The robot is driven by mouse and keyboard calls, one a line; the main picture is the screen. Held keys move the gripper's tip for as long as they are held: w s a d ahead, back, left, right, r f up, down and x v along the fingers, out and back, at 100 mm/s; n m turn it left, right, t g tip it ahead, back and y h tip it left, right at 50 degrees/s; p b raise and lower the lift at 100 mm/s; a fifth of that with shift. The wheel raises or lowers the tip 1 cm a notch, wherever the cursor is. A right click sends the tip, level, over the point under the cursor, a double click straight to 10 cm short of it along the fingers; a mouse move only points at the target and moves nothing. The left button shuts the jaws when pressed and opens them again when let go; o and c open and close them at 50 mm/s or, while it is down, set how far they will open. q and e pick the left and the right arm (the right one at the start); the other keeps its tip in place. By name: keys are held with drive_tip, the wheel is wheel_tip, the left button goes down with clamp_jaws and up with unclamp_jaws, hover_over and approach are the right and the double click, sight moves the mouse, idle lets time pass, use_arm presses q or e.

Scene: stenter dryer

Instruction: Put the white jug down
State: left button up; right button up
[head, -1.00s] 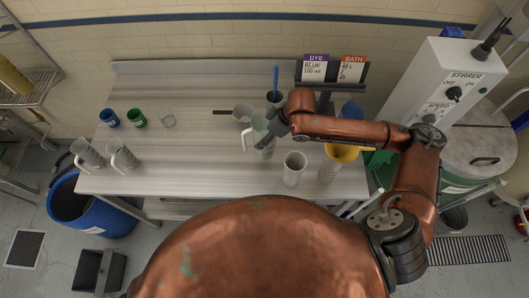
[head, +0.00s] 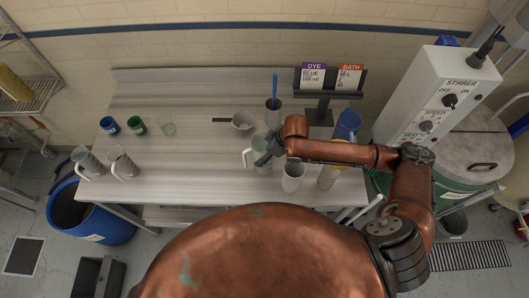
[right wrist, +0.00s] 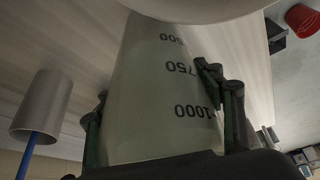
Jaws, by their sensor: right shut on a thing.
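The white jug (head: 261,163) is a pale translucent measuring jug with its handle on the left, near the front middle of the table (head: 200,170). My right gripper (head: 267,151) is shut around its upper body. In the right wrist view its wall (right wrist: 165,90), marked 500, 750 and 1000, lies between the two fingers (right wrist: 160,118). Whether its base touches the table cannot be told. My left gripper is not in view.
A pale beaker (head: 293,176) stands close to the right of the jug. Two handled jugs (head: 121,163) stand at the left. The table between is clear.

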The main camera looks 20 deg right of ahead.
drive_tip(key=o, duration=2)
drive_tip(key=shift+f, duration=0.1)
drive_tip(key=shift+c, duration=0.2)
drive_tip(key=v, duration=1.2)
